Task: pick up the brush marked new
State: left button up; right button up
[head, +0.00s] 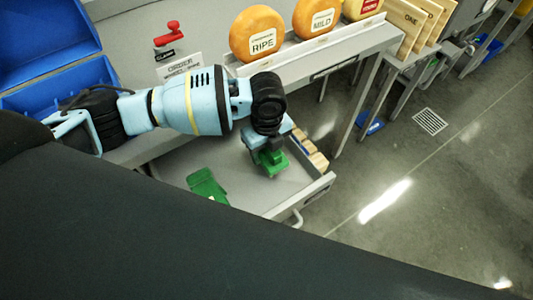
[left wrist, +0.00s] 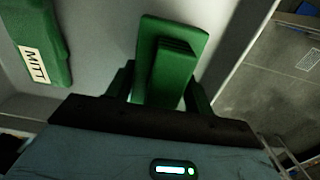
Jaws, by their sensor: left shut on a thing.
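My left gripper (head: 268,150) reaches down into the open grey drawer (head: 225,165). It is shut on a green brush (head: 272,165), gripping its raised block-like handle. The brush also shows in the left wrist view (left wrist: 172,65), between the two dark fingers (left wrist: 160,90). No marking on it can be read. I cannot tell whether it touches the drawer floor. My right gripper is not in view.
A green mitt (head: 207,187) lies at the left in the drawer; its label reads MITT in the left wrist view (left wrist: 40,45). Tan wooden pieces (head: 310,148) lie along the drawer's right side. Cheese wheels (head: 257,33) stand on the counter behind.

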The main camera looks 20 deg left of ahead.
pick_arm(q)
notch_tip(320, 180, up, 6)
jog(key=shift+r, duration=0.65)
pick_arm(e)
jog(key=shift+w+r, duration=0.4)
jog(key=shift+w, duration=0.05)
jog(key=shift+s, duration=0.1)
